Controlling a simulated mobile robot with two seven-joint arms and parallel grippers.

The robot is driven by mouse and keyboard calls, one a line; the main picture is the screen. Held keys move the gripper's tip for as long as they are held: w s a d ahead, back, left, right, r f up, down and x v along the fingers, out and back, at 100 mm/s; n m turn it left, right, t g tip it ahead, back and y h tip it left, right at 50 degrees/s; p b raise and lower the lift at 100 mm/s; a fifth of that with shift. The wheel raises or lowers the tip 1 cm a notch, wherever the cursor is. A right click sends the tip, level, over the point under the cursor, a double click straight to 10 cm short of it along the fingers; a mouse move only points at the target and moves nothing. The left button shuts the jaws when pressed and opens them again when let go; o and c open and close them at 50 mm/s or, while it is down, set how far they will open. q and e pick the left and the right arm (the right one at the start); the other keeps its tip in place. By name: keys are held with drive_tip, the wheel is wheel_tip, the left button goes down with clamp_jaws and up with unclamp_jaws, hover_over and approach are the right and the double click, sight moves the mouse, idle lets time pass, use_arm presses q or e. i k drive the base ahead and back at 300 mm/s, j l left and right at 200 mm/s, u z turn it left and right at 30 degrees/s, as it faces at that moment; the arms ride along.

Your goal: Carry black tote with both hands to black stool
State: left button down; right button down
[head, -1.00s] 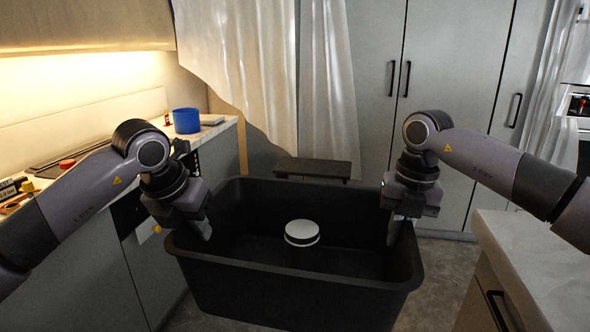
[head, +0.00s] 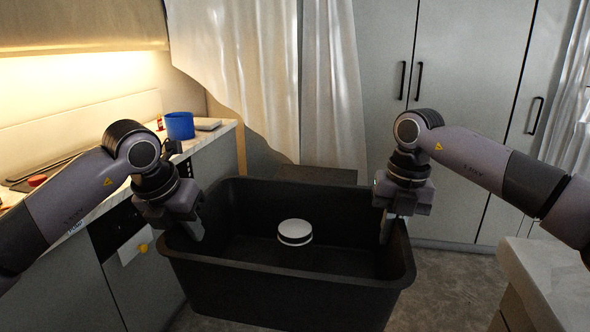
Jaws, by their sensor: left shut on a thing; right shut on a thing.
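The black tote (head: 285,280) is a large open bin in the middle of the head view, held up in front of me. My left gripper (head: 194,232) is shut on its left rim, and my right gripper (head: 387,232) is shut on its right rim. A white-topped round object (head: 295,231) shows inside the tote. The black stool (head: 318,175) is just beyond the tote's far rim. Only its dark flat top shows; the tote hides the rest.
A counter (head: 205,140) with a blue cup (head: 180,125) runs along the left. Another counter (head: 550,275) juts in at the lower right. A pale curtain (head: 330,90) hangs behind the stool, beside tall grey cabinets (head: 460,120). Bare floor (head: 440,280) shows right of the tote.

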sight(316, 175)
drive_tip(key=i+l, duration=0.15)
drive_tip(key=i, duration=0.55)
drive_tip(key=i+l, duration=0.15)
drive_tip(key=i, duration=0.6)
drive_tip(key=i+l, duration=0.15)
drive_tip(key=i, duration=0.55)
drive_tip(key=i+l, duration=0.2)
drive_tip(key=i, duration=0.55)
drive_tip(key=i+l, duration=0.15)
drive_tip(key=i, duration=0.55)
